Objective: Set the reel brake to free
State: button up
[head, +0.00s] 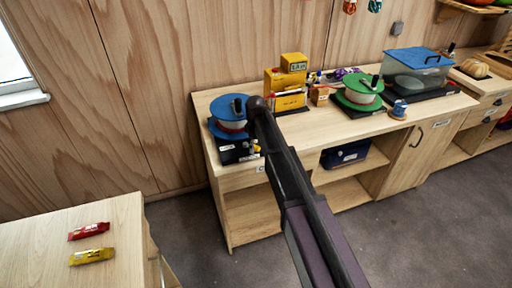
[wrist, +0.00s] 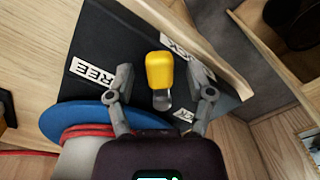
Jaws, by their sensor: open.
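The blue reel (head: 228,108) stands at the left end of the long bench, on a black box (head: 232,153). In the wrist view its blue flange (wrist: 80,115) and red cord (wrist: 90,131) show below the black box face (wrist: 115,38). The brake lever has a yellow knob (wrist: 160,70) on a short grey stem. A white FREE label (wrist: 91,73) is left of it; another label (wrist: 178,48), partly hidden, is right of it. My gripper (wrist: 158,72) is open, one finger on each side of the knob, with visible gaps.
Yellow boxes (head: 290,90) stand right of the blue reel. A green reel (head: 360,90) and a lidded tub (head: 415,70) are further right. A separate table (head: 40,245) at lower left holds red and yellow packets.

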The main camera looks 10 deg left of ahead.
grip_shut()
jog(key=shift+w, duration=0.1)
jog(key=shift+w+d+n, duration=0.1)
jog(key=shift+n, duration=0.5)
grip_release()
jog(key=shift+m, duration=0.4)
